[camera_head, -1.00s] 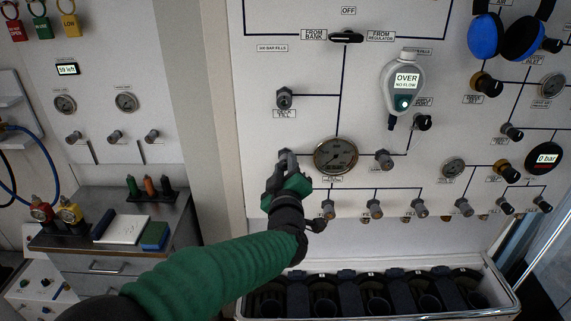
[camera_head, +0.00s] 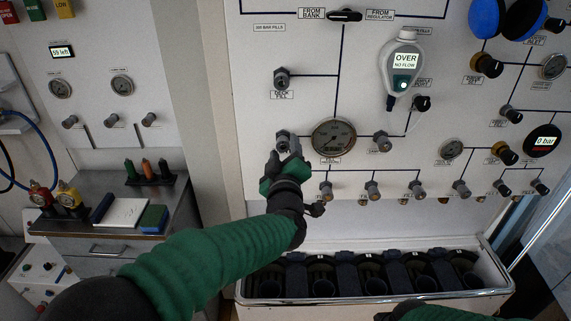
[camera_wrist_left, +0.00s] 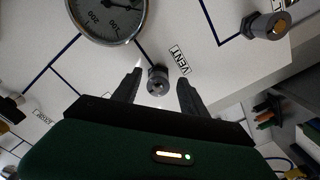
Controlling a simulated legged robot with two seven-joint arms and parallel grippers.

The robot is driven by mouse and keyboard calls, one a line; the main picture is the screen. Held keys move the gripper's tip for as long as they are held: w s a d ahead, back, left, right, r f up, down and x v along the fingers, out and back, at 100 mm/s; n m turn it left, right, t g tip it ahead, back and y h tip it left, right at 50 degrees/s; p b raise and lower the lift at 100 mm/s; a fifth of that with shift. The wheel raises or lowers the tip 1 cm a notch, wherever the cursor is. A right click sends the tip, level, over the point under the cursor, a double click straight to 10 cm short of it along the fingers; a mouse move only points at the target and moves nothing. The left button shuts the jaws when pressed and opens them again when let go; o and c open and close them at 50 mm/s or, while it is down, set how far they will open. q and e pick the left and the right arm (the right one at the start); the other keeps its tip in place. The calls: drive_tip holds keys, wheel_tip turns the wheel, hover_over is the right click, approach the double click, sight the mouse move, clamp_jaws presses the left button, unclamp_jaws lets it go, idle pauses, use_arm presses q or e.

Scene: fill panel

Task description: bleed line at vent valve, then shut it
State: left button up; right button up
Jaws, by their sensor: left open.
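The vent valve (camera_head: 283,137) is a small grey knob on the white panel, left of the round pressure gauge (camera_head: 333,138). In the left wrist view the knob (camera_wrist_left: 157,79) shows end-on beside the VENT label (camera_wrist_left: 180,59). My left gripper (camera_head: 287,155) is at the knob, partly covering it in the head view. In the left wrist view its fingers (camera_wrist_left: 160,86) are open, one on each side of the knob, with gaps visible; contact cannot be told. Part of my right arm (camera_head: 440,313) shows at the bottom edge; its jaws cannot be made out.
Knobs line the panel below the gauge and to the right. A white-rimmed rack (camera_head: 375,300) with dark round slots stands below. A side bench (camera_head: 95,236) with notebooks is at left.

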use_arm(q)
drive_tip(key=s+b, duration=0.1)
drive_tip(key=s, duration=1.5)
drive_tip(key=shift+f, duration=0.15)
drive_tip(key=s+a+f+m+g+h+p, duration=0.1)
drive_tip(key=a+f+m+g, duration=0.25)
drive_tip(key=f, duration=0.45)
drive_tip(key=s+a+f+m+g+h+p, duration=0.1)
drive_tip(key=a+f+m+g, duration=0.25)
drive_tip(key=f, duration=0.55)
drive_tip(key=s+a+f+m+g+y, duration=0.1)
drive_tip(key=s+a+f+g+y, duration=0.1)
drive_tip(key=s+a+f+g, duration=0.6)
drive_tip(key=s+a+f, duration=0.3)
drive_tip(key=s+a, duration=0.2)
drive_tip(key=s, duration=0.2)
drive_tip(key=shift+m, duration=0.4)
drive_tip(key=shift+w, duration=0.1)
